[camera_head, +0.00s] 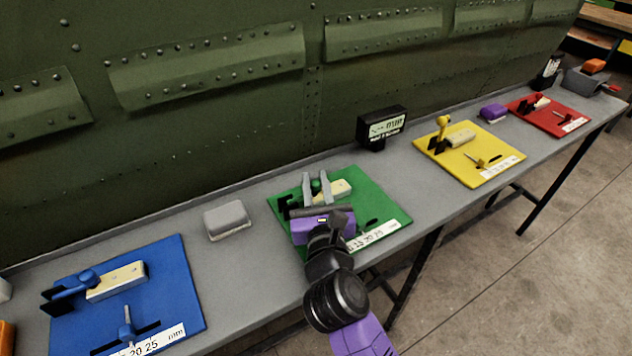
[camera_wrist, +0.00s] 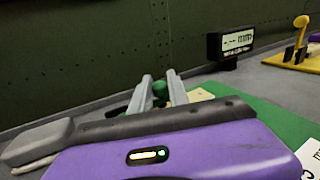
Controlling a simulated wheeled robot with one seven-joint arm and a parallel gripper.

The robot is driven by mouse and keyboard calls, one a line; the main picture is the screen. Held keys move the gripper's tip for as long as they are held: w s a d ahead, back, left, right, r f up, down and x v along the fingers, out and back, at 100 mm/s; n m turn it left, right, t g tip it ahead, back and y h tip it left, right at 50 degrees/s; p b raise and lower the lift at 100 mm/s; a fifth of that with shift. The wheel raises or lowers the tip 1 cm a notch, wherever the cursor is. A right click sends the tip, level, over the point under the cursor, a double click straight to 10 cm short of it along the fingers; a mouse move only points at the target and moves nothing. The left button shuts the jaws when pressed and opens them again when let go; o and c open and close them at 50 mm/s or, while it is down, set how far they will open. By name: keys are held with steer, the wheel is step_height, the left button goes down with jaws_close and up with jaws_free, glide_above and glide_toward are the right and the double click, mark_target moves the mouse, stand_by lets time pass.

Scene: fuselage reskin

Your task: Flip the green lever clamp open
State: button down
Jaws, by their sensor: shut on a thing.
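The green board (camera_head: 375,192) lies on the grey bench and carries the green lever clamp. The clamp's green knob (camera_head: 316,186) shows between the two grey fingers of my gripper (camera_head: 317,178). The knob also shows in the wrist view (camera_wrist: 160,89), with a finger on each side of it. My gripper is shut on this green lever. A pale block (camera_head: 340,189) sits beside the lever on the board. The clamp's black base (camera_head: 284,201) shows at the left. My purple gripper body hides the rest of the lever and the board's front middle.
A blue board (camera_head: 185,285) with a blue clamp is at the left. Yellow (camera_head: 492,170) and red (camera_head: 565,125) boards are at the right. A grey block (camera_head: 227,219) and a black display (camera_head: 382,127) stand near the green board. The riveted green fuselage (camera_head: 200,130) rises behind the bench.

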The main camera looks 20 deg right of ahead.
mark_target(302, 195)
steer(key=r+n, duration=0.1)
steer(key=a+n+t+p, duration=0.1)
steer(key=n, duration=0.1)
steer(key=shift+a+r+n, duration=0.15)
steer(key=shift+r+n, duration=0.15)
steer(key=shift+r, duration=0.1)
steer(key=shift+s+a+r+n+t+y, duration=0.1)
steer(key=shift+a+r+n+t+y, duration=0.2)
steer(key=shift+n, duration=0.6)
steer(key=shift+a+r+n+t+y, duration=0.1)
steer(key=shift+a+r+n+t, duration=0.25)
steer(key=shift+n, duration=0.55)
steer(key=shift+s+a+r+n+t+y, duration=0.15)
steer(key=shift+a+n+t, duration=0.25)
steer(key=shift+n, duration=0.5)
steer(key=shift+w, duration=0.1)
